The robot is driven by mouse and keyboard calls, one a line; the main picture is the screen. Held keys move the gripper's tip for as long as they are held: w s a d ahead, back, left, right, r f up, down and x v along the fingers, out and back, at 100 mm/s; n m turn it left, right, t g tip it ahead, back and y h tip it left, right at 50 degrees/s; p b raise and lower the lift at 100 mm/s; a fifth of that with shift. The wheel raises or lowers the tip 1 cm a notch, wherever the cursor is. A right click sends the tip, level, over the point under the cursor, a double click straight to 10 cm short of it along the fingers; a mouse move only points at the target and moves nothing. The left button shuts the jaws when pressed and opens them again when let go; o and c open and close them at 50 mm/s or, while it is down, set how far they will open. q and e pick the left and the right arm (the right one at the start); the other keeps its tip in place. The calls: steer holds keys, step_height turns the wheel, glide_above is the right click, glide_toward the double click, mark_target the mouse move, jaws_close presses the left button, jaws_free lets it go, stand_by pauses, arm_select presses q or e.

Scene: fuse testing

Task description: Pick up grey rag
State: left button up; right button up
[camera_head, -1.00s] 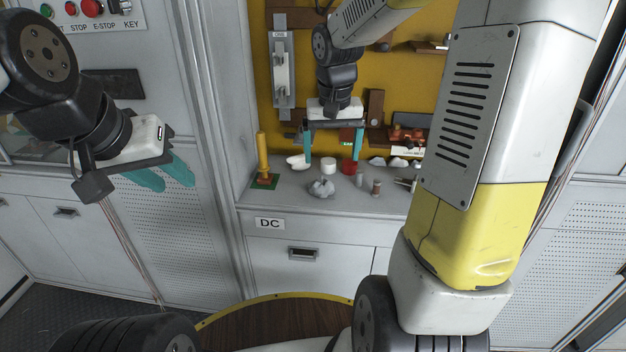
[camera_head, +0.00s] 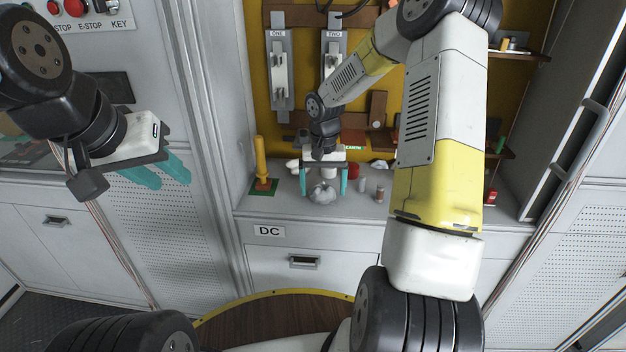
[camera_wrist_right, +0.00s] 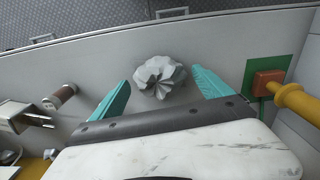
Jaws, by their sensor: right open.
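The grey rag (camera_head: 321,192) is a crumpled lump on the grey counter, near its front edge. My right gripper (camera_head: 323,193) is open over it, pointing down, with one teal finger to each side of the rag in the head view. In the right wrist view the rag (camera_wrist_right: 159,76) shows between and just beyond the fingertips of the right gripper (camera_wrist_right: 160,90). I cannot tell whether the fingers touch it. My left gripper (camera_head: 165,172) is off to the left, away from the counter, with its two teal fingers apart and nothing between them.
A yellow-handled tool on a green base (camera_head: 263,186) stands left of the rag. The yellow panel rises behind the counter.

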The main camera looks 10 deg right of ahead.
mark_target(322, 189)
steer(key=shift+f, duration=0.4)
steer(key=c, duration=1.4)
steer(key=shift+r, duration=0.1)
steer(key=shift+r, duration=0.45)
steer(key=r, duration=0.1)
steer(key=s+r, duration=0.1)
steer(key=shift+a+r, duration=0.2)
steer(key=shift+r, duration=0.1)
steer(key=s+a, duration=0.3)
steer(key=s, duration=0.4)
steer(key=s+a+r, duration=0.1)
steer(key=s+a, duration=0.2)
steer(key=s, duration=0.3)
steer(key=shift+s+r, duration=0.15)
steer(key=shift+s, duration=0.2)
steer(key=shift+a, duration=0.1)
